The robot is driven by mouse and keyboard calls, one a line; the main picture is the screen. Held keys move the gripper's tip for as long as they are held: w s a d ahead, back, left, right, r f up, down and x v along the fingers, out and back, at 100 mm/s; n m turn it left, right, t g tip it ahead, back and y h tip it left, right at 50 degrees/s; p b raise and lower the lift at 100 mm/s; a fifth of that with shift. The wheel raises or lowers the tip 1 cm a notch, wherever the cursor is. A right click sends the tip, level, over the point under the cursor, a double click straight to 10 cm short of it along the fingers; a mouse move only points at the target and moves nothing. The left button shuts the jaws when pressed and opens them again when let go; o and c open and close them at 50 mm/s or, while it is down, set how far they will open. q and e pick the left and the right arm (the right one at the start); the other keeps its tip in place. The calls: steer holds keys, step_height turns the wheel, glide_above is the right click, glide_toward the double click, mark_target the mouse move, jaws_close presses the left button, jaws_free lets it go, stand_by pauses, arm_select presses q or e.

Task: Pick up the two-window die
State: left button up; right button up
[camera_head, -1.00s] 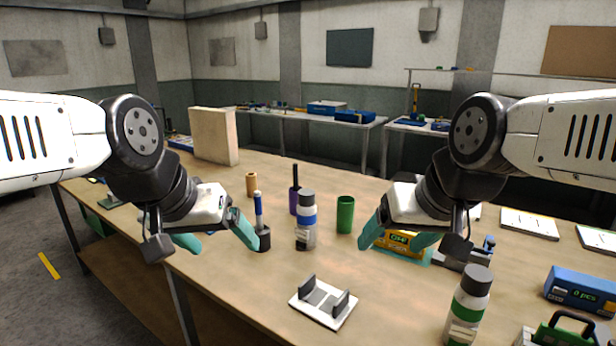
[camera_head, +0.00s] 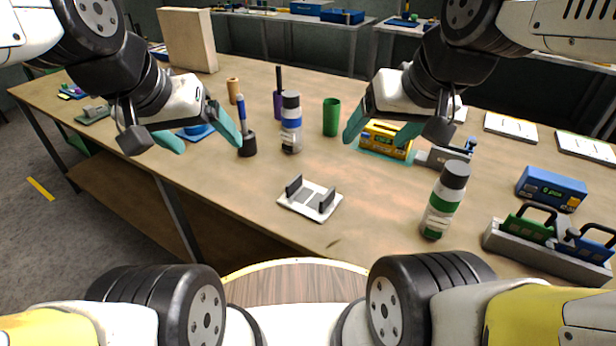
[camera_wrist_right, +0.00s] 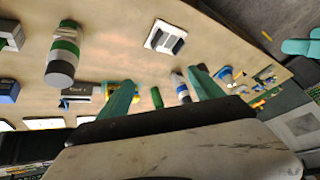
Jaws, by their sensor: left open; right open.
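Two flat dies with dark arched handles stand in a grey rack (camera_head: 545,258) at the right edge of the table in the head view. One is a green die (camera_head: 529,230), the other a blue die (camera_head: 583,247). Small cut-outs show in them, but I cannot count the windows. My left gripper (camera_head: 205,143) is open and empty above the table's left part. My right gripper (camera_head: 378,135) is open and empty above the table near the yellow box, well left of the rack. In the right wrist view its fingers (camera_wrist_right: 165,90) are spread with nothing held.
A white stand with two dark uprights (camera_head: 310,198) lies front centre. A green-banded bottle (camera_head: 443,200) stands left of the rack, a blue counter box (camera_head: 551,187) behind it. A yellow box (camera_head: 385,137), green cup (camera_head: 331,117) and blue-banded bottle (camera_head: 291,122) stand further back.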

steer(key=c, duration=0.4)
steer(key=shift+w+a+n, duration=0.1)
steer(key=shift+w+n, duration=0.25)
steer(key=shift+n, duration=0.05)
steer(key=c, duration=0.3)
steer(key=w+a+n, duration=0.1)
steer(key=w+n, duration=0.1)
steer(key=w+a+f+n+g, duration=0.1)
steer(key=w+n, duration=0.1)
steer(key=n, duration=0.1)
steer(key=w+f+n+g, duration=0.1)
steer(key=w+n, duration=0.2)
steer(key=shift+w+a, duration=0.1)
steer(key=shift+a, duration=0.3)
steer(key=shift+c, duration=0.9)
steer(key=n+g+h, duration=0.2)
steer(key=n+g, duration=0.2)
steer(key=n, duration=1.5)
glide_above(294, 179)
step_height(294, 179, down, 17)
steer(key=shift+f, duration=4)
